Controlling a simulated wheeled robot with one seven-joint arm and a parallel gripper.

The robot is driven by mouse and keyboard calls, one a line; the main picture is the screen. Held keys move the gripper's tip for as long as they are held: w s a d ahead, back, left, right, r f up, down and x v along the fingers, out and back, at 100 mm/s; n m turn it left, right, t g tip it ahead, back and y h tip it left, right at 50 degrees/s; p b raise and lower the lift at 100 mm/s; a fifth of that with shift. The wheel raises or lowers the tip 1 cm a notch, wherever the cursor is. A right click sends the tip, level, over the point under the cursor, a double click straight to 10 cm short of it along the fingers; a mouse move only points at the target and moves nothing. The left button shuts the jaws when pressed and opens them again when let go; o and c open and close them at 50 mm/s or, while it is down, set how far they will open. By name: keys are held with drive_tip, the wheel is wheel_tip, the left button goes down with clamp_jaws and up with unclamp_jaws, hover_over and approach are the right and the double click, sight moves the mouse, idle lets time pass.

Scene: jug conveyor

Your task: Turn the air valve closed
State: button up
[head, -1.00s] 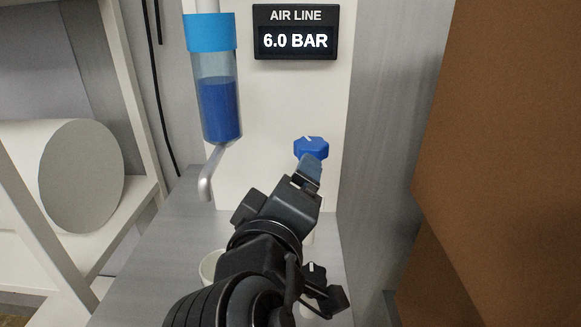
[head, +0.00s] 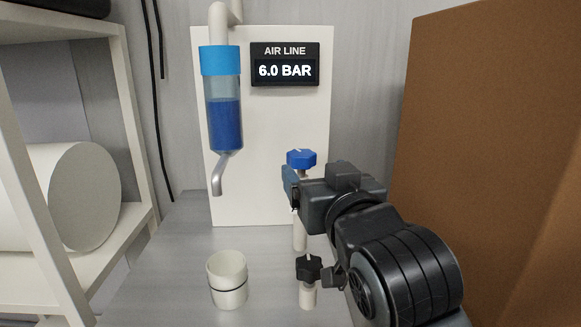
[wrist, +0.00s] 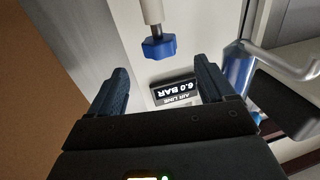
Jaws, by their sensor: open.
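A blue knob (head: 301,159) with a pale mark on top sits on an upright pale stem in front of the white panel. It also shows in the wrist view (wrist: 159,48). My gripper (head: 291,187) is just below and in front of the knob in the head view, with my arm coming in from the right. In the wrist view my gripper (wrist: 159,82) is open, and the knob lies beyond the fingertips, apart from them, with nothing between the fingers. The display (head: 284,66) reads AIR LINE 6.0 BAR.
A black knob (head: 308,268) on a short pale post stands below my gripper. A white cup (head: 227,279) stands to its left. A cylinder of blue liquid (head: 225,123) with a bent spout hangs left of the valve. A brown panel (head: 490,130) fills the right; white shelving (head: 130,130) is left.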

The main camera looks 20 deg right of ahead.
sight(299, 162)
drive_tip(key=shift+w+d+p, duration=0.25)
drive_tip(key=shift+w+p, duration=0.05)
drive_tip(key=shift+w, duration=1.5)
drive_tip(key=shift+w+d+p, duration=0.2)
drive_tip(key=shift+w+p, duration=0.1)
drive_tip(key=shift+w, duration=1.45)
drive_tip(key=c, duration=1.1)
drive_tip(key=shift+o, duration=0.2)
drive_tip(key=shift+a+h, duration=0.1)
drive_tip(key=shift+h, duration=0.2)
drive_tip(key=m+h+b, duration=0.2)
drive_tip(key=h, duration=0.1)
drive_tip(key=shift+w+a+f+g+b, duration=0.1)
drive_tip(key=shift+a+f+g+b, duration=0.1)
drive_tip(key=shift+g+b, duration=0.15)
drive_tip(key=shift+r+m+g+h+b, duration=0.15)
drive_tip(key=shift+m+g+h+b, duration=0.7)
drive_tip(key=shift+m+h, duration=0.55)
